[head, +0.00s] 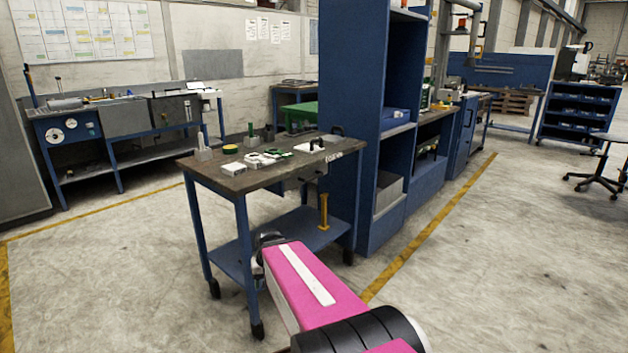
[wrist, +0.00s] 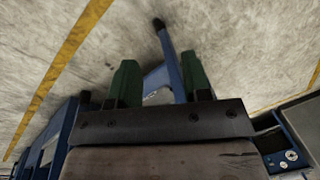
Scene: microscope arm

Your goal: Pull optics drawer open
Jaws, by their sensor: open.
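The workbench (head: 240,181) has a dark top, blue legs and a lower shelf. A dark drawer front (head: 302,181), likely the optics drawer, sits under the top on the right and looks closed. My gripper (head: 268,240) is low beside the bench, below drawer height and to the drawer's left in the head view. Its fingertips are hard to make out there. In the wrist view my gripper (wrist: 160,75) shows two green fingers spread apart with nothing held between them. The drawer cannot be made out in the wrist view.
Small white and green parts (head: 262,158) lie on the bench top. A yellow post (head: 323,211) stands on the lower shelf. A tall blue cabinet (head: 343,110) is close behind on the right. The floor (head: 110,270) to the left is clear.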

